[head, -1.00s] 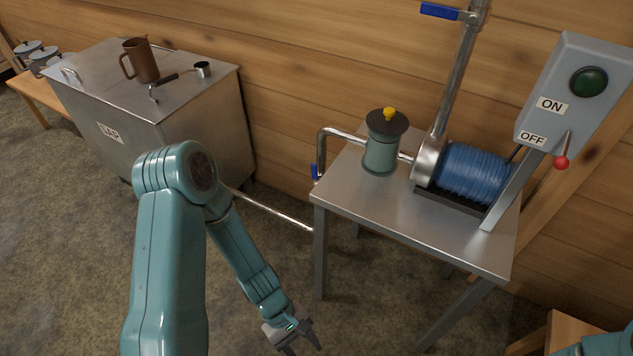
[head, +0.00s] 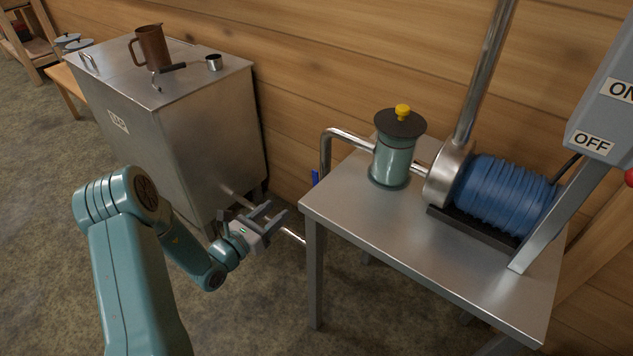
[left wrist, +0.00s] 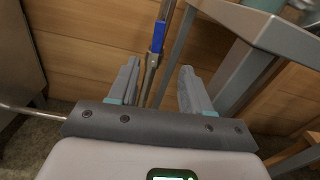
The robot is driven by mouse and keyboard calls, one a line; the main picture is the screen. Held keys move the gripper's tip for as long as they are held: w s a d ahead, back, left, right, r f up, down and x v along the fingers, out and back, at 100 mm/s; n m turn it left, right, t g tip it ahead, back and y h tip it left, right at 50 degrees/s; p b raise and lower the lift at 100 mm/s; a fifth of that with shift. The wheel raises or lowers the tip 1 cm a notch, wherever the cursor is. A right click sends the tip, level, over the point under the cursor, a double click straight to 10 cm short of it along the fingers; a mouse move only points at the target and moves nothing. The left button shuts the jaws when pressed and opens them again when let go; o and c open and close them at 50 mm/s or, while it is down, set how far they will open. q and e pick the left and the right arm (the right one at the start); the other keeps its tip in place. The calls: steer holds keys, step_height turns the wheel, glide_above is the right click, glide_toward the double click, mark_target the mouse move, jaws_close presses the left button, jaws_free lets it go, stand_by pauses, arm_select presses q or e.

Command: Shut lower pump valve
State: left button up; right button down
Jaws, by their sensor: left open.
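The lower pump valve's blue handle (head: 315,177) shows at the left edge of the steel pump table, beside the bent pipe, partly hidden in the head view. In the left wrist view the blue handle (left wrist: 158,36) is upright in the picture, lying along the metal pipe. My left gripper (head: 273,214) is open and empty, to the left of and below the valve, short of it. Its two fingers (left wrist: 159,72) point toward the pipe, with the handle beyond and between them. My right gripper is out of view.
The pump table (head: 420,240) carries a green canister (head: 393,160) and a blue pump motor (head: 505,197). A steel SAP tank (head: 205,130) stands at left. A low pipe (head: 292,235) runs between tank and table. The wooden wall (head: 330,60) is behind.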

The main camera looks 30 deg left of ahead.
mark_target(314, 176)
arm_select(q)
steer(key=w+b, duration=0.1)
steer(key=w, duration=0.9)
steer(key=w+d+b, duration=0.1)
steer(key=w, duration=0.5)
steer(key=shift+d+b, duration=0.1)
steer(key=shift+b, duration=0.2)
steer(key=shift+c, duration=0.3)
jaws_close()
